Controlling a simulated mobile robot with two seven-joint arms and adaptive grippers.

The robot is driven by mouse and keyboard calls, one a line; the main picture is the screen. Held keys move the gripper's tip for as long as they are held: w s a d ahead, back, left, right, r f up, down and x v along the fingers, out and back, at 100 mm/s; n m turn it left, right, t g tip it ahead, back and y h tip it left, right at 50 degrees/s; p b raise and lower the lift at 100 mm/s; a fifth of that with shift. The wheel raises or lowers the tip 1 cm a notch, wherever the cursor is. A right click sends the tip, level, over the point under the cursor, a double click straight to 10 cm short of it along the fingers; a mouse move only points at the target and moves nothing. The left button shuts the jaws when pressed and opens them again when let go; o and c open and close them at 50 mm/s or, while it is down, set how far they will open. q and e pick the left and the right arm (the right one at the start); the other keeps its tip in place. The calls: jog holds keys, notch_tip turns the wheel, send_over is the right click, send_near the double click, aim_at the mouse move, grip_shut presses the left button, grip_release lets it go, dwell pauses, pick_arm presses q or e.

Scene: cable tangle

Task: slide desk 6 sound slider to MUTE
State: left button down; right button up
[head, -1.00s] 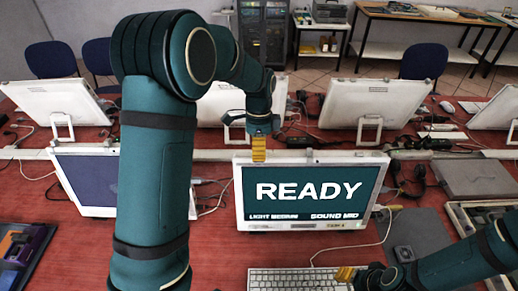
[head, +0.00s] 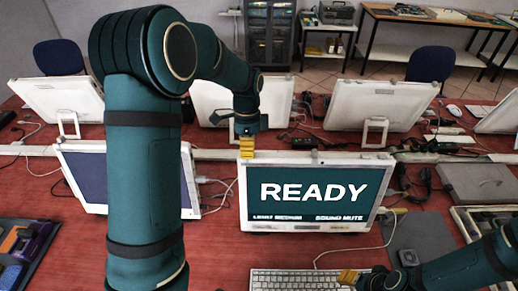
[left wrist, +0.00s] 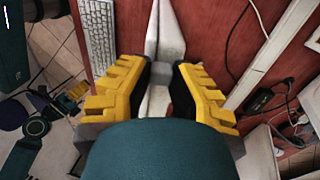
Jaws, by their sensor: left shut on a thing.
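The desk monitor (head: 309,228) stands in the middle of the head view. Its screen reads READY, with LIGHT MEDIUM and SOUND MUTE below. My left gripper (head: 247,151) is at the left end of the monitor's top edge, fingers pointing down. In the left wrist view its yellow fingers (left wrist: 160,92) straddle the monitor's thin white top edge, shut on a small part there. I take this part to be the sound slider; it is mostly hidden between the fingers. My right gripper (head: 348,276) is low, by the keyboard; its opening is unclear.
A white keyboard (head: 290,280) lies in front of the monitor. Another monitor (head: 85,180) stands to the left, partly behind my left arm. Cables (head: 405,190) and a grey laptop (head: 478,183) lie to the right. More white monitors (head: 343,112) stand behind.

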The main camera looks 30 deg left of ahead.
pick_arm(q)
jog(key=shift+s+f, duration=0.1)
jog(key=c, duration=0.8)
grip_release()
jog(key=shift+a, duration=0.15)
jog(key=shift+r, duration=0.5)
jog(key=v, duration=1.1)
